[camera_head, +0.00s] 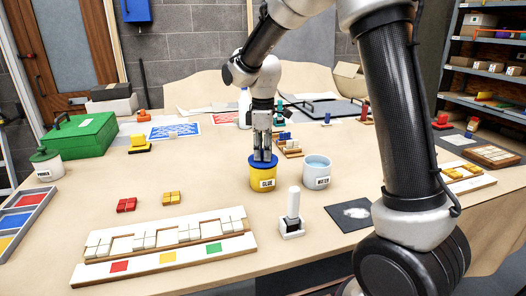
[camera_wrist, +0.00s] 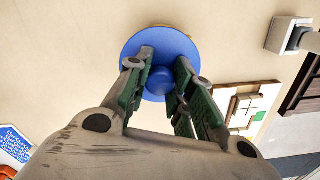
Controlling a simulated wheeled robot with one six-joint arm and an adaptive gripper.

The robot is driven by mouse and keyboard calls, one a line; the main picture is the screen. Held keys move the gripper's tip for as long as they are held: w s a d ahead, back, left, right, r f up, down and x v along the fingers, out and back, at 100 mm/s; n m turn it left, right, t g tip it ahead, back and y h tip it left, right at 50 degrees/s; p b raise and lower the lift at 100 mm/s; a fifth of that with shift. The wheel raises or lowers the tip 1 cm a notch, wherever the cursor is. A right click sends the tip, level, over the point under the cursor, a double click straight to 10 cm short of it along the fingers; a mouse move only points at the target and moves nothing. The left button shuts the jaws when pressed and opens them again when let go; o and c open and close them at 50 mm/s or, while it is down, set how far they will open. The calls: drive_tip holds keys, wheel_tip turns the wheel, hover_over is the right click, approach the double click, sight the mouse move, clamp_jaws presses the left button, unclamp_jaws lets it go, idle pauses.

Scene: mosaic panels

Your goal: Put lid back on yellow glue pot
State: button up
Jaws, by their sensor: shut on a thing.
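The yellow glue pot (camera_head: 263,180), marked GLUE, stands on the table. Its blue lid (camera_head: 254,161) is at the pot's mouth; whether it is fully seated cannot be told. In the wrist view, the blue lid (camera_wrist: 133,47) is a round disc with a central knob (camera_wrist: 159,80). A sliver of yellow shows past its far edge. My gripper (camera_head: 262,158) points straight down over the pot. In the wrist view, my gripper (camera_wrist: 160,75) has its fingers on both sides of the knob, shut on it. The inside of the pot is hidden.
A white WATER pot (camera_head: 316,176) stands close right of the glue pot. A white-handled tool (camera_head: 292,215) stands in front, near a long mosaic panel (camera_head: 165,247). Red tiles (camera_head: 127,205) and yellow tiles (camera_head: 172,198) lie left. Bare table lies directly left of the glue pot.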

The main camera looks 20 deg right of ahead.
drive_tip(key=o, duration=1.4)
drive_tip(key=shift+r, duration=0.1)
drive_tip(key=shift+r, duration=3.4)
clamp_jaws()
drive_tip(key=shift+f, duration=0.1)
